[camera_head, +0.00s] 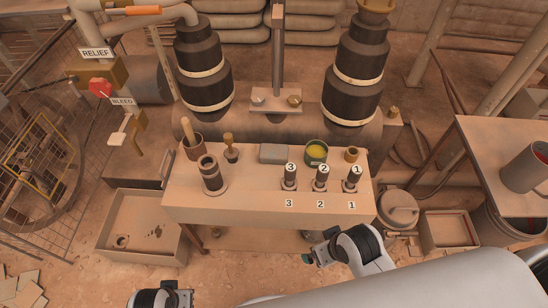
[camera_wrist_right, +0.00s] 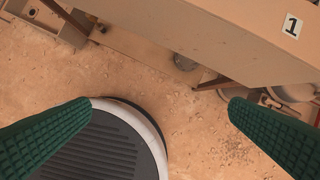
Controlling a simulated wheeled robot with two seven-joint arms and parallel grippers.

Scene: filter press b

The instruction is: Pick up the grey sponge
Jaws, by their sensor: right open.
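The grey sponge (camera_head: 273,153) is a small flat block. It lies on the bench top (camera_head: 250,197), between a wooden-handled tool and a green tin. My right gripper (camera_head: 312,256) is in front of the bench's front edge, over the ground, apart from the sponge. In the right wrist view its two green ridged fingers (camera_wrist_right: 164,108) are wide apart with nothing between them. My left gripper (camera_head: 178,297) is at the bottom edge of the head view, far from the sponge. Its fingers are too small and cut off to read. The sponge is not in the wrist view.
Three numbered dark posts (camera_head: 321,177) stand right of and in front of the sponge. A green tin (camera_head: 316,152) is close to its right. A wooden-handled tool (camera_head: 230,150) and a dark cylinder (camera_head: 210,174) stand to its left. Two large dark columns (camera_head: 203,70) rise behind.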

